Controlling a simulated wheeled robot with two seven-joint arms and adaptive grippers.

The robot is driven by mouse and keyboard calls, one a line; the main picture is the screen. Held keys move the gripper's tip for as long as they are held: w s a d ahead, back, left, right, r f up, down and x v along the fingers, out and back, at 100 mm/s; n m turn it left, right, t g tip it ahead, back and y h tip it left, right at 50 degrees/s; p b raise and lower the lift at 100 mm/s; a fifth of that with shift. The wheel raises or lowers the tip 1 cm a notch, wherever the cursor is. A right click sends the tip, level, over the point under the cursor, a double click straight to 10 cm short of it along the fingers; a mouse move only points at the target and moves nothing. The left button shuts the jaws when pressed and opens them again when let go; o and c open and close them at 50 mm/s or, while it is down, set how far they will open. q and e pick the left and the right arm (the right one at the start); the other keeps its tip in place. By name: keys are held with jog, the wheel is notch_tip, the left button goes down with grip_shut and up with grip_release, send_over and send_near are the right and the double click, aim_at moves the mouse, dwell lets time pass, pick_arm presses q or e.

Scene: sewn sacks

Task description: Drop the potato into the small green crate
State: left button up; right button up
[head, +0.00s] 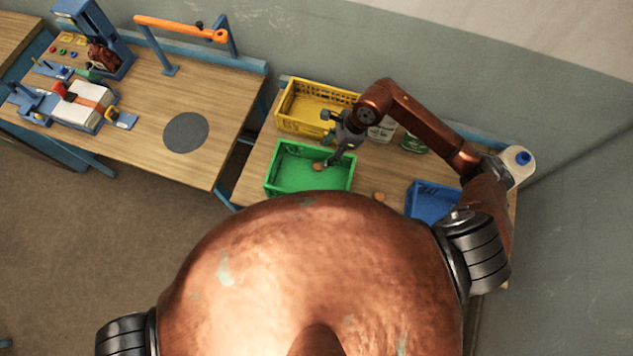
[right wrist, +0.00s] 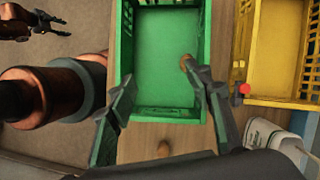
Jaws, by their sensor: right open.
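The small green crate (head: 292,182) stands on the right-hand table; the right wrist view looks down into it (right wrist: 165,45). A brown potato (head: 318,167) shows within the crate's outline. In the right wrist view the potato (right wrist: 185,62) is by the crate's right wall, close to one fingertip; I cannot tell whether they touch. My right gripper (head: 328,154) is over the crate with its fingers apart, and nothing shows between them (right wrist: 160,80). My left gripper (right wrist: 45,22) shows only at the top left of the right wrist view, its jaw state unclear.
A second brown lump (head: 379,196) lies on the table, between the green crate and a blue crate (head: 432,200). A yellow crate (head: 300,122) stands behind the green one. White and green containers (head: 413,144) stand behind my right arm. A tool-laden table (head: 215,115) is at left.

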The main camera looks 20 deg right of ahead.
jog(key=v, duration=0.4)
jog(key=shift+a+f, duration=0.1)
dwell(0.4)
